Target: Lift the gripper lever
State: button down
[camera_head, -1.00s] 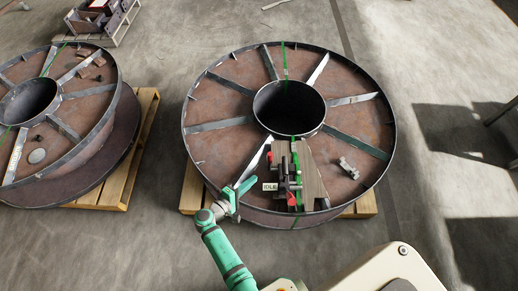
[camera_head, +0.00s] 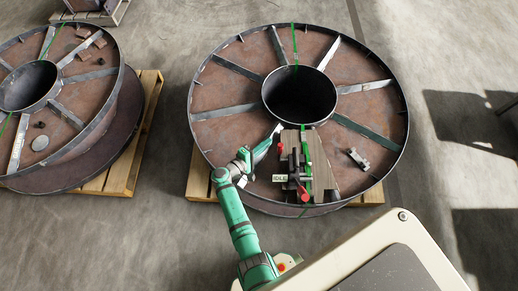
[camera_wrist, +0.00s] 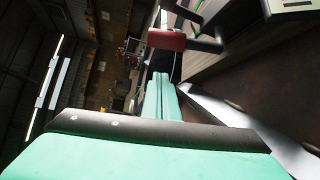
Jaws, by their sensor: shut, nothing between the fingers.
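A clamp fixture (camera_head: 296,175) with dark metal parts and red-tipped levers sits on a grey-brown board on the near part of the middle steel reel. One red lever end (camera_head: 303,192) points toward the near rim; another red part (camera_head: 281,148) is at the board's upper left. I cannot tell which is the gripper lever. My green gripper (camera_head: 268,146) is shut and empty, left of the board, with its tips near the upper-left red part. In the wrist view the closed fingers (camera_wrist: 160,84) point at a red handle (camera_wrist: 178,40) on a dark stem, just beyond the tips; contact is unclear.
The middle reel (camera_head: 225,103) has raised steel spokes, a rim and an open hub, and rests on a wooden pallet (camera_head: 198,183). A small metal block (camera_head: 358,159) lies right of the board. Another reel (camera_head: 85,130) stands at left. Concrete floor lies between.

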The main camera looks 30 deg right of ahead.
aim_at(279, 153)
jog(key=s, duration=0.1)
jog(key=s+d, duration=0.1)
jog(key=s, duration=0.1)
jog(key=shift+s+d+r, duration=0.1)
jog(key=shift+d+r, duration=0.15)
dwell(0.4)
jog(key=shift+s+a+r, duration=0.1)
jog(key=shift+s+a, duration=0.05)
jog(key=shift+s, duration=0.3)
jog(key=shift+s+a+r, duration=0.1)
jog(key=shift+s, duration=0.3)
jog(key=shift+w, duration=0.15)
